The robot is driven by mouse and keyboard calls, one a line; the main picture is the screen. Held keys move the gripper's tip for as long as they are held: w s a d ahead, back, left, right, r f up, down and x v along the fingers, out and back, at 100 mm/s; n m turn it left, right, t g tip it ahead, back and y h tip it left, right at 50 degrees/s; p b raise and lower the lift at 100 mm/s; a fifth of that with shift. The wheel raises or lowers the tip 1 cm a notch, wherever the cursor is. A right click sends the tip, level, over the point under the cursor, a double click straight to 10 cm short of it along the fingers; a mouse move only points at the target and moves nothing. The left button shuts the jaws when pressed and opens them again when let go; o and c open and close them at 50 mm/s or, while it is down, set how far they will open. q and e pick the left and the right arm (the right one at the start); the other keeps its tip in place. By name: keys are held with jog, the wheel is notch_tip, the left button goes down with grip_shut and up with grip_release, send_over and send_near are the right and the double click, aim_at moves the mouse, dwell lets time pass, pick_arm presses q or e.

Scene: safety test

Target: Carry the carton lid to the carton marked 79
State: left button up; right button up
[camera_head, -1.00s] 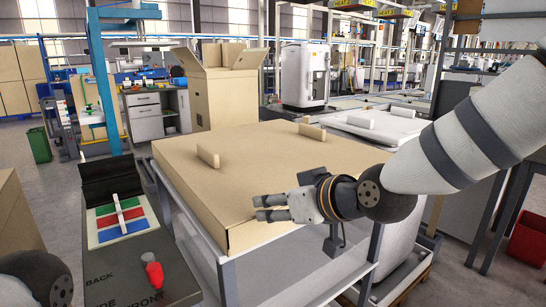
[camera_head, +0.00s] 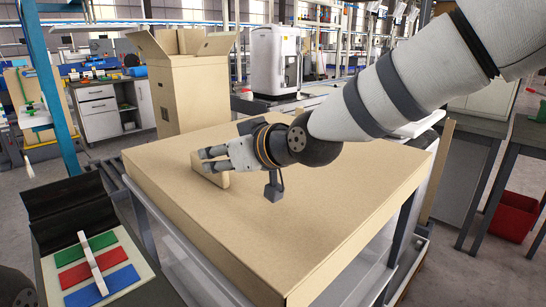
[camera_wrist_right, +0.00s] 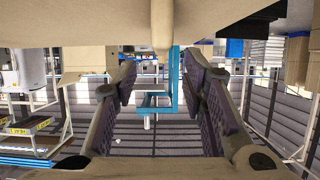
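The carton lid (camera_head: 290,225) is a large, flat brown cardboard piece lying on a grey-framed cart. An upright cardboard handle (camera_head: 213,178) stands near its left end, partly hidden by my right gripper (camera_head: 207,160); the other handle is hidden behind my right arm. My right gripper is open beside this handle, low over the lid. In the right wrist view, the handle (camera_wrist_right: 162,35) shows end-on, in line with the gap between the spread fingers. A tall open brown carton (camera_head: 190,85) stands behind the cart; I can read no number on it. My left gripper is out of view.
A control panel with green, red and blue strips (camera_head: 92,262) stands at the lower left. A white machine (camera_head: 275,60) and a drawer desk (camera_head: 97,110) are at the back. A red bin (camera_head: 515,215) is on the right. Grey floor shows at the left.

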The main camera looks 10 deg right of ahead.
aim_at(208, 160)
jog(key=x, duration=0.6)
jog(key=shift+a+f+b, duration=0.15)
jog(key=shift+f+b, duration=0.25)
jog(key=shift+f, duration=0.1)
jog(key=shift+r, duration=0.2)
grip_shut()
